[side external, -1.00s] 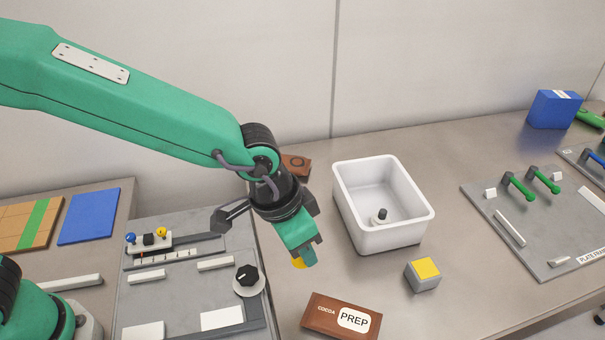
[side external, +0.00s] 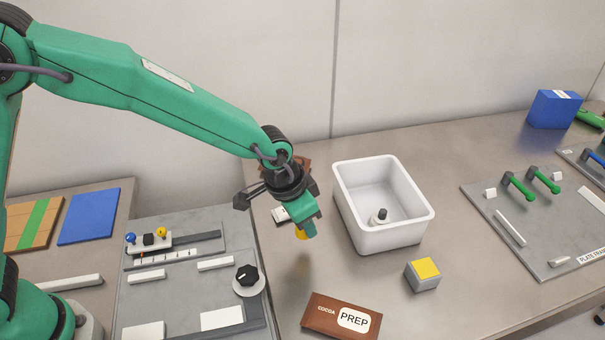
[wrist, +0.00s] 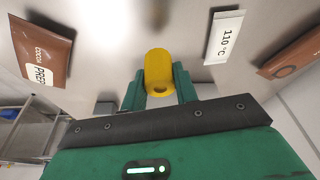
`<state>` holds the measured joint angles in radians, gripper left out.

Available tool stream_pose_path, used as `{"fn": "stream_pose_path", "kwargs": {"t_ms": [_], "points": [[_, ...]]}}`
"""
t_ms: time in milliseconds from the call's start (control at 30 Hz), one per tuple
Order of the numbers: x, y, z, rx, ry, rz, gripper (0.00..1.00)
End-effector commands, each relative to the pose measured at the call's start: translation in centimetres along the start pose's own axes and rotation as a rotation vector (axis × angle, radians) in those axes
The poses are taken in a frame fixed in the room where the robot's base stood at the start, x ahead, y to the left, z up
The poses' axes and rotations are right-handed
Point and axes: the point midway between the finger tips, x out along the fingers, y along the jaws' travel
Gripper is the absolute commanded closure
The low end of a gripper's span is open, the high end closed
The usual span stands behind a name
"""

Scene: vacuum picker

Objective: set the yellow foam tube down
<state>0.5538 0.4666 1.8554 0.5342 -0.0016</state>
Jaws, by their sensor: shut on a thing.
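My gripper (side external: 305,232) is shut on the yellow foam tube (wrist: 159,70). In the wrist view the tube sits between the two green fingers, its hollow end facing the camera. In the side view only a small yellow bit of the tube (side external: 301,235) shows beside the fingers; the rest is hidden by my gripper. The tube is held above the bare table, left of the white bin, with a soft shadow on the table below.
A white bin (side external: 350,205) with a small dark-topped item stands right of my gripper. A brown cocoa packet (side external: 318,312) lies in front, and a grey block with a yellow top (side external: 424,274) stands right of it. A white label reading 110 °C (wrist: 224,38) lies nearby. Bare table lies between.

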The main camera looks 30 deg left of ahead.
Motion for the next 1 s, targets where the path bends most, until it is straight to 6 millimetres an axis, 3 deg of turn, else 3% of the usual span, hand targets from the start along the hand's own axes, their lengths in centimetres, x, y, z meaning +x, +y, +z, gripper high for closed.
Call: {"fn": "stream_pose_path", "kwargs": {"t_ms": [400, 900, 933, 1000], "points": [[3.5, 0.1, 1.1, 0.0, -0.004, 0.0, 0.92], [4.1, 0.1, 1.3, 0.0, -0.001, 0.0, 0.92], [4.1, 0.1, 1.2, 0.0, -0.001, 0.0, 0.67], [4.1, 0.1, 1.2, 0.0, -0.001, 0.0, 0.53]]}}
